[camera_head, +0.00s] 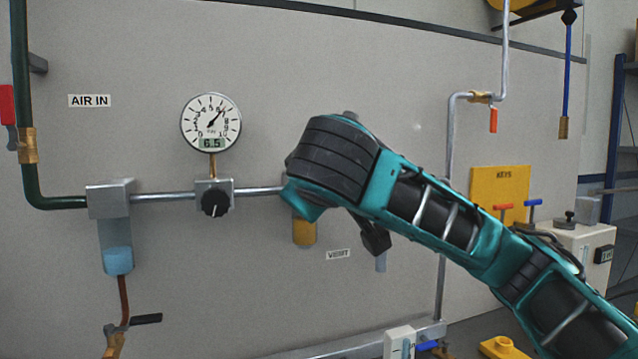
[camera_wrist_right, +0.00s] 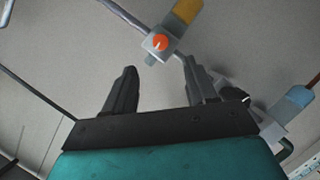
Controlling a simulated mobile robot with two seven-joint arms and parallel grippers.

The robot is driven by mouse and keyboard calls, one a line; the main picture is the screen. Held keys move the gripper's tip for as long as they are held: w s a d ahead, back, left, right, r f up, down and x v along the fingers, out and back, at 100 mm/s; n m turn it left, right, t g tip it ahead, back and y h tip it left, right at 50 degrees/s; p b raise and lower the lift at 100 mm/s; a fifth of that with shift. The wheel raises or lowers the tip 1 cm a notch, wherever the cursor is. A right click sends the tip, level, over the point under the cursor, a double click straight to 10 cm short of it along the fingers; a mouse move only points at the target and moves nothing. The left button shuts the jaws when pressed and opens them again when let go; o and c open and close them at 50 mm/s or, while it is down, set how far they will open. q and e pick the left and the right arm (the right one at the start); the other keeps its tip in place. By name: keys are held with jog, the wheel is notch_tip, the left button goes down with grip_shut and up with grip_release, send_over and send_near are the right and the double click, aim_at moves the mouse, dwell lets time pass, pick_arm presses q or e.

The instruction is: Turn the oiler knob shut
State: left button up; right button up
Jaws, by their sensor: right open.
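The oiler's amber bowl (camera_head: 304,232) hangs below the pipe in the head view, with its block and knob hidden behind my right arm. In the right wrist view the oiler knob (camera_wrist_right: 159,42) is a round orange cap with a small pale mark, on a grey block. The amber bowl (camera_wrist_right: 187,10) is beyond it. My right gripper (camera_wrist_right: 158,64) is open and empty, its two dark fingers apart. The knob shows just past the fingertips, roughly centred between them; the gap in depth is unclear. My left gripper is in neither view.
Left of the arm are a regulator with a black knob (camera_head: 215,203), a round gauge (camera_head: 211,122) reading 6.5 and a filter with a blue bowl (camera_head: 117,261). A yellow KEYS board (camera_head: 500,194) is at right. Pipes run along the grey panel (camera_head: 400,65).

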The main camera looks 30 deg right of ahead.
jog(key=shift+v, duration=1.1)
